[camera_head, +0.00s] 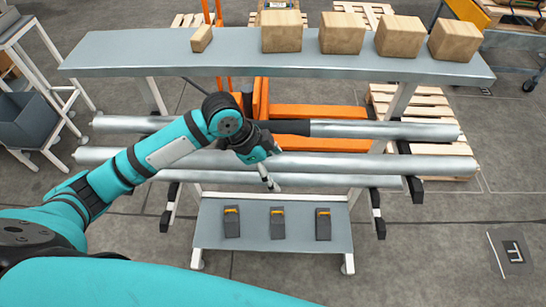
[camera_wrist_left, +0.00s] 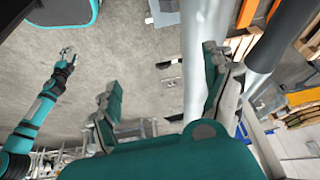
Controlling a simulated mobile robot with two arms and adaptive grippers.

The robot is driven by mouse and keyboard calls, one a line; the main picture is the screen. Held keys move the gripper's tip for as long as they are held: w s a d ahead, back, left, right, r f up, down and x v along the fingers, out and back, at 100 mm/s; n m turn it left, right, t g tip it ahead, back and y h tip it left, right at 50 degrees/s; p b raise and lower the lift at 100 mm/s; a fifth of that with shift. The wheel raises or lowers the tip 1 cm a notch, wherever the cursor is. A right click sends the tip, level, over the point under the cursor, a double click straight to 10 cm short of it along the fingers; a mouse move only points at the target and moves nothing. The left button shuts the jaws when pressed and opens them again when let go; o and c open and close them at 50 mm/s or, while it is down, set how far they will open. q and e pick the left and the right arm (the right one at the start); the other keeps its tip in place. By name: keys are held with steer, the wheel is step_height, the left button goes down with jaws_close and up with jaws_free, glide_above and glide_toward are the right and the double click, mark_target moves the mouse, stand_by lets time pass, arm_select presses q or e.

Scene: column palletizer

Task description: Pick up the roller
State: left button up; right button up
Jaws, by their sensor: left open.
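Long silver rollers lie across a white-framed rack in the head view: a rear one (camera_head: 385,131) with a dark section, a front one (camera_head: 340,163), and a lower one (camera_head: 330,181) partly hidden behind it. My left gripper (camera_head: 270,184) is over the middle of the front roller, pointing down, and hides part of it. In the left wrist view my left gripper (camera_wrist_left: 163,92) has its fingers wide apart, with nothing held. Pale rollers (camera_wrist_left: 194,70) run near the right finger; contact cannot be told. My right gripper (camera_wrist_left: 67,54) is small at the left there, away from the rollers.
A grey shelf (camera_head: 130,55) behind the rollers bears several wooden boxes (camera_head: 341,34). A low grey shelf (camera_head: 300,240) in front bears three dark blocks (camera_head: 277,222). A pallet (camera_head: 430,150) and an orange frame (camera_head: 320,112) stand behind. Dark brackets (camera_head: 410,175) flank the rollers.

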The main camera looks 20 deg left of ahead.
arm_select(q)
steer(key=w+a+r+m, duration=0.1)
steer(key=w+a+r, duration=0.4)
steer(key=a+r, duration=0.4)
steer(key=p, duration=0.3)
glide_toward(271, 159)
steer(key=shift+g, duration=0.4)
steer(key=w+f, duration=0.1)
steer(key=f, duration=0.1)
steer(key=d+f, duration=0.1)
steer(key=f, duration=0.1)
steer(key=w+d+f, duration=0.1)
steer(key=f, duration=0.1)
steer(key=shift+w, duration=0.3)
steer(key=shift+d+f+p, duration=0.15)
steer(key=shift+f+p, duration=0.35)
steer(key=shift+p, duration=0.05)
steer(key=p+x, duration=0.1)
steer(key=x, duration=0.2)
steer(key=shift+s+f, duration=0.15)
steer(key=shift+f, duration=0.6)
steer(key=shift+c, duration=0.2)
steer(key=c, duration=1.6)
steer(key=shift+r, duration=0.2)
jaws_close()
